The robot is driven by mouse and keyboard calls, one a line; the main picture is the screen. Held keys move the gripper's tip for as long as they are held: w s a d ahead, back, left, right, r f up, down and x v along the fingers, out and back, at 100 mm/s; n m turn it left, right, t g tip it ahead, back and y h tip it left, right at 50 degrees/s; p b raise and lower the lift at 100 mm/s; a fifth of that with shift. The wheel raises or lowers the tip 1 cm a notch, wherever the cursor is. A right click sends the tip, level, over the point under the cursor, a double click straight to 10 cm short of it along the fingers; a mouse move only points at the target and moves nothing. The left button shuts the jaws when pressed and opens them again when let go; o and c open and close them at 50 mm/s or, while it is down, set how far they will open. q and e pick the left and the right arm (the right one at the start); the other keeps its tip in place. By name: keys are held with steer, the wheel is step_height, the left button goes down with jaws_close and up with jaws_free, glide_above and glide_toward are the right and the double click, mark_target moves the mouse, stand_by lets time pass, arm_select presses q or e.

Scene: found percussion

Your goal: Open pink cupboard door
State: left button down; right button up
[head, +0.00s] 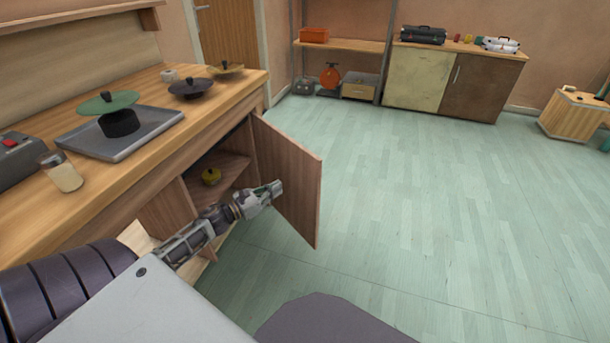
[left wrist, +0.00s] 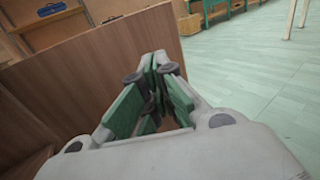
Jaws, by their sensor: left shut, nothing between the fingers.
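The cupboard door (head: 287,178) under the wooden counter stands open, swung out into the room. It looks pinkish-brown with wood grain. In the left wrist view the door panel (left wrist: 80,88) fills the left side. My left gripper (head: 276,188) is shut and empty, at the inner face of the door, in front of the open cupboard. I cannot tell whether it touches the door. Its closed green-padded fingers also show in the left wrist view (left wrist: 153,62). My right gripper is not in view.
The counter (head: 215,98) holds a grey tray (head: 150,140), a dark pan (head: 190,92) and a glass jar (head: 62,172). The green floor (head: 420,190) beyond the door is clear. Cabinets (head: 415,80) stand far back.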

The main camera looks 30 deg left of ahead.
arm_select(q)
steer(key=shift+x, duration=1.65)
steer(key=b, duration=0.2)
glide_toward(311, 171)
steer(key=shift+w, duration=0.9)
steer(key=shift+d+x, duration=0.3)
steer(key=shift+x, duration=0.9)
steer(key=shift+w+d+b, duration=0.15)
steer(key=shift+w+b, duration=0.2)
steer(key=shift+w, duration=0.1)
steer(key=shift+w+d, duration=0.2)
steer(key=shift+w, duration=0.25)
steer(key=shift+w+d, duration=0.1)
steer(key=shift+w, duration=0.3)
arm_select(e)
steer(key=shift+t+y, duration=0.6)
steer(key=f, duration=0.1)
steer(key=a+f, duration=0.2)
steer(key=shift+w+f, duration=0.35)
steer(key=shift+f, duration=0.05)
arm_select(q)
steer(key=shift+w, duration=0.1)
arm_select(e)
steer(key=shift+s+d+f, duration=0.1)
